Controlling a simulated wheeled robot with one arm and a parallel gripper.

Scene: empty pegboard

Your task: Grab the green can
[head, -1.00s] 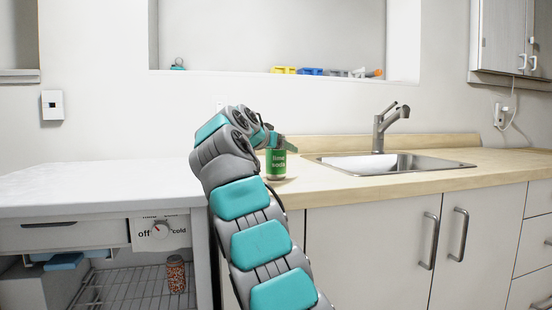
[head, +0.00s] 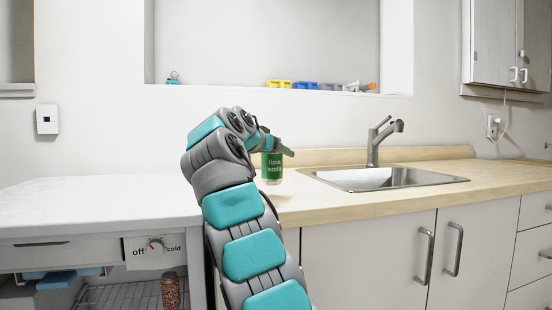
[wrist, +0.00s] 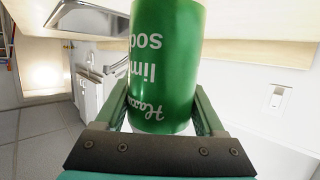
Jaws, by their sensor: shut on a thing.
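The green can (head: 272,167) with "lime soda" lettering is upright above the left end of the wooden counter in the head view. In the wrist view the can (wrist: 166,65) fills the middle, between the two fingers. My gripper (wrist: 165,112) is shut on the can, a finger on each side. In the head view my gripper (head: 275,149) is at the can's upper part and partly covers it. I cannot tell for sure whether the can's base touches the counter.
A sink (head: 385,179) with a faucet (head: 376,141) lies to the right of the can. A white worktop (head: 90,200) on the left is clear. Coloured objects (head: 305,85) sit on the wall ledge behind. A jar (head: 171,291) stands on the lower rack.

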